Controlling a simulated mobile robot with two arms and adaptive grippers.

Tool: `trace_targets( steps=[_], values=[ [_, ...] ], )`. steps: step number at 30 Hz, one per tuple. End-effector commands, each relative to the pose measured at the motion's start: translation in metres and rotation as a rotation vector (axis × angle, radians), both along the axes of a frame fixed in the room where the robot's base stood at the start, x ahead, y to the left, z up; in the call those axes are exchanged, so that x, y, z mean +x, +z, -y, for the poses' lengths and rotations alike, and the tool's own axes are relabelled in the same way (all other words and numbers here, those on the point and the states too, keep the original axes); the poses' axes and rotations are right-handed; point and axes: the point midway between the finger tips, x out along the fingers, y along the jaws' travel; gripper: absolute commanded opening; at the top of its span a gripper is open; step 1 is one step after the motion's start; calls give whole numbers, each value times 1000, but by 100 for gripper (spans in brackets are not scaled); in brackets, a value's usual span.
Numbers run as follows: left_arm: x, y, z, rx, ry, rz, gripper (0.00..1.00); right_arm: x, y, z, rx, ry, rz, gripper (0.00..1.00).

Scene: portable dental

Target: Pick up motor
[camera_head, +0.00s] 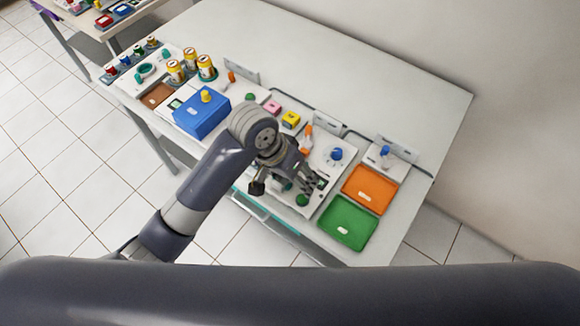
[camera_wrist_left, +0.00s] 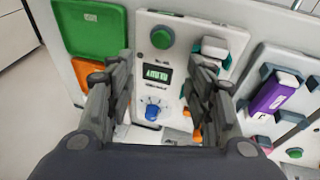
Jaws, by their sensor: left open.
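A control unit (camera_head: 322,160), white with a display, a green button and a blue knob, sits near the table's front edge; the wrist view shows it too (camera_wrist_left: 152,50). A slim handpiece lies along it, with a white and green end (camera_wrist_left: 215,46) and an orange end (camera_head: 307,132); it looks like the motor, though I cannot be sure. My left gripper (camera_head: 284,186) is open over the unit. In the left wrist view its fingers (camera_wrist_left: 160,80) stand on both sides of the display, and the right finger hides the handpiece's middle. My right gripper is not in view.
A green tray (camera_head: 324,229) and an orange tray (camera_head: 360,202) lie right of the unit. A blue box (camera_head: 203,117) and yellow cans stand left. A purple item (camera_wrist_left: 270,97) sits in a grey holder. The table's back half is clear.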

Motion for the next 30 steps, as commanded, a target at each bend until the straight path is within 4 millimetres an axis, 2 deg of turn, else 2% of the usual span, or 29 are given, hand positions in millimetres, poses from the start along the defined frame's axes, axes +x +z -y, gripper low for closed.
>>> trace_targets(
  steps=[1, 4, 9, 18, 20, 30],
  values=[
    [10, 8, 3, 25, -23, 1, 48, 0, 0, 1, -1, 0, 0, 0],
    [22, 19, 7, 82, -59, -17, 48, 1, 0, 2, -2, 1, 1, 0],
    [44, 40, 1, 201, -84, -42, 48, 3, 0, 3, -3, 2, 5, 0],
    [65, 63, -14, 328, -70, -64, 48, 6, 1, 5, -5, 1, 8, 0],
    [66, 61, -15, 334, -68, -67, 48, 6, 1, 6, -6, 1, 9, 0],
    [66, 14, -15, 334, -69, -68, 48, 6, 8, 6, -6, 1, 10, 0]
  ],
)
